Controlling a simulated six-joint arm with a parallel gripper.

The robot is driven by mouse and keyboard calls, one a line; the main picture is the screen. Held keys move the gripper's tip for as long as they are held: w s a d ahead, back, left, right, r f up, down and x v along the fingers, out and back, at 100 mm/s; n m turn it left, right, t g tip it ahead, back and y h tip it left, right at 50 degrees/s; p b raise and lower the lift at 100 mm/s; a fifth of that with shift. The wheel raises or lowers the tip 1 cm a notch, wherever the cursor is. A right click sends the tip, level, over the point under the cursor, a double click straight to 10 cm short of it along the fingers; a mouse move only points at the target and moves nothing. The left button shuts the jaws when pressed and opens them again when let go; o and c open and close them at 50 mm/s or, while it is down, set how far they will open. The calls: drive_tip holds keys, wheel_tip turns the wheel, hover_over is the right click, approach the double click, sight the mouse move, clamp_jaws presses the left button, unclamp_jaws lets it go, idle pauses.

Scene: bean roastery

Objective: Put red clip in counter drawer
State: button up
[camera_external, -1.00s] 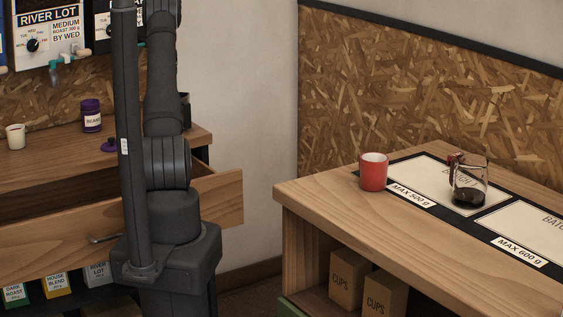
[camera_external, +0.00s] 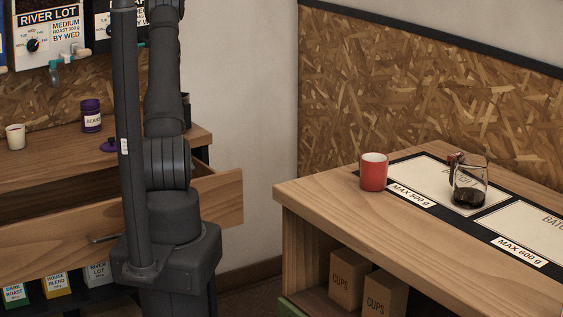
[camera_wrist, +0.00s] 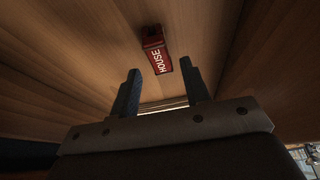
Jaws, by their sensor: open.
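The red clip (camera_wrist: 157,48), marked HOUSE, shows in the wrist view on bare wood that looks like the inside of the counter drawer. My gripper (camera_wrist: 160,68) is open, with one finger on each side of the clip's lower end in the picture. The clip appears free of the fingers, and I cannot tell the exact gap. In the external view the counter drawer (camera_external: 60,238) stands pulled out under the left counter. My gripper and the clip do not show in that view.
On the left counter (camera_external: 60,165) stand a white cup (camera_external: 15,137) and a purple jar (camera_external: 91,117). The right table (camera_external: 310,195) holds a red mug (camera_external: 374,172) and a glass jug (camera_external: 469,186). Bean bags sit below the drawer.

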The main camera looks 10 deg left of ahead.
drive_tip(key=v, duration=0.8)
drive_tip(key=shift+r, duration=0.2)
drive_tip(key=x, duration=1.2)
drive_tip(key=shift+f, duration=0.3)
drive_tip(key=shift+w+r, duration=0.1)
drive_tip(key=shift+r, duration=0.95)
